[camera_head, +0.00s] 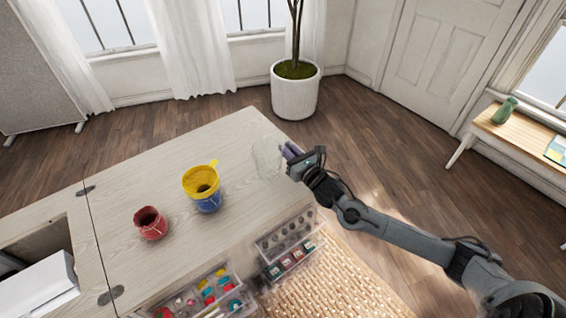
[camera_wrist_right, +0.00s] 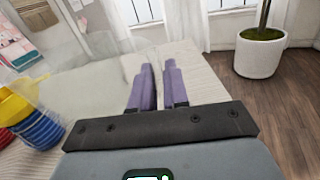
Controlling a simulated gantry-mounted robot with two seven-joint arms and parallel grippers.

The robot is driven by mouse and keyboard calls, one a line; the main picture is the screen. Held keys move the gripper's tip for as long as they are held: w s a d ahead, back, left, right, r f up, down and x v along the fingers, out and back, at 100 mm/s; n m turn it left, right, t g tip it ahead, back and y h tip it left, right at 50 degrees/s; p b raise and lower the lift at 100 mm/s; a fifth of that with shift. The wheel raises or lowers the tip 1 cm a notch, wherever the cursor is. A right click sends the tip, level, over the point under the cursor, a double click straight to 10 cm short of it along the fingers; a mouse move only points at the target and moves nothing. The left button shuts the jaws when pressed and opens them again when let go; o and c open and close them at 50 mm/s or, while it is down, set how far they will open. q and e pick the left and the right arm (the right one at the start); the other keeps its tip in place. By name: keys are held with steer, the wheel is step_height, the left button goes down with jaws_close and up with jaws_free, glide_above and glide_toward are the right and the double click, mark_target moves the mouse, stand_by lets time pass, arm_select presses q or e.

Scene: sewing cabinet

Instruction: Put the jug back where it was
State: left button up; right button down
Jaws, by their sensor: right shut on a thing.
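The jug (camera_head: 267,158) is clear and pale, at the far right end of the wooden cabinet top (camera_head: 120,190). In the right wrist view the see-through jug (camera_wrist_right: 75,85) fills the area left of my fingers. My right gripper (camera_head: 289,151) is at the jug's right side, its purple fingers closed on it; the fingers also show in the right wrist view (camera_wrist_right: 157,85). The part between the fingers is hard to make out. I cannot tell whether the jug's base touches the top. My left gripper is not in view.
A yellow funnel (camera_head: 201,178) sits in a blue container (camera_head: 208,203), left of the jug. A red jar (camera_head: 150,223) stands further left. Clear trays of small items (camera_head: 290,245) line the front edge. A potted plant (camera_head: 295,92) stands on the floor beyond.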

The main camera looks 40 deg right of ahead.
steer(key=shift+w+f, duration=0.25)
steer(key=shift+w, duration=0.25)
steer(key=shift+w+f, duration=0.25)
steer(key=shift+w, duration=0.25)
steer(key=shift+f+b, duration=1.05)
steer(key=shift+f, duration=0.95)
steer(key=shift+f, duration=0.2)
steer(key=c, duration=1.1)
jaws_free()
steer(key=shift+r, duration=0.15)
